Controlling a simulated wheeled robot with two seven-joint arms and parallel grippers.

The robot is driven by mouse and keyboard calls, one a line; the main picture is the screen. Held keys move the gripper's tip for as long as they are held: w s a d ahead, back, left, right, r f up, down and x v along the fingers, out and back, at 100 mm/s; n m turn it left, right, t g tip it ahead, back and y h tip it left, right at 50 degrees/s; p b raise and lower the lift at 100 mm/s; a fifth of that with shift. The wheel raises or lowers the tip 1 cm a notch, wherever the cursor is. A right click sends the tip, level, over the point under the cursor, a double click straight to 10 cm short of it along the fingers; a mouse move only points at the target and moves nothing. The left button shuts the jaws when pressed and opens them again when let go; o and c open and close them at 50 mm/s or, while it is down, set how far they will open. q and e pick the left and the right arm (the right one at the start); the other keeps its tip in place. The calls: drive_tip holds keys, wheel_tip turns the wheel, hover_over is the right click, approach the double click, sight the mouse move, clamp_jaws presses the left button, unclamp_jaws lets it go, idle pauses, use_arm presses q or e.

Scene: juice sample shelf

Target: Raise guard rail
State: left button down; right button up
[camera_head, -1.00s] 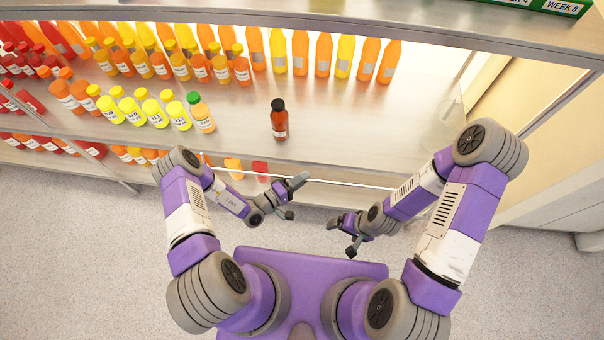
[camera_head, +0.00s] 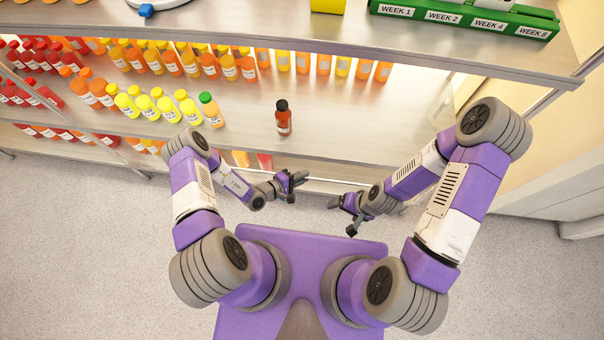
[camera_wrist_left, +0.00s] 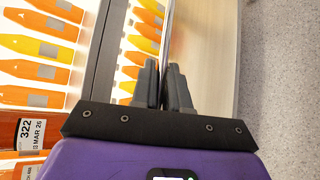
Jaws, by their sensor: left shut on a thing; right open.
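The guard rail (camera_wrist_left: 169,28) is a thin metal bar. In the left wrist view it runs up from between my left gripper's fingers. In the head view it shows only as a thin pale line (camera_head: 325,180) along the shelf front, between my two grippers. My left gripper (camera_head: 296,187) is shut on the rail; its two grey fingers (camera_wrist_left: 166,88) stand on either side of it. The part behind the fingers is hidden. My right gripper (camera_head: 343,212) is open and empty, in front of the shelf and lower in the picture.
A dark-capped red bottle (camera_head: 283,118) stands alone on the middle shelf (camera_head: 350,120). Several yellow, orange and red bottles crowd its left and back. The upper shelf (camera_head: 300,32) holds a green rack with week labels (camera_head: 465,17). Grey floor (camera_head: 80,220) is clear around me.

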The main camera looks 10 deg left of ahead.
idle(0.3)
use_arm(q)
drive_tip(key=c, duration=1.3)
unclamp_jaws()
drive_tip(key=p+v, duration=0.1)
drive_tip(key=v, duration=0.6)
drive_tip(key=shift+s+a+r+p, duration=0.1)
drive_tip(key=shift+s+a+p, duration=0.05)
drive_tip(key=shift+a+p, duration=0.15)
drive_tip(key=shift+o, duration=0.3)
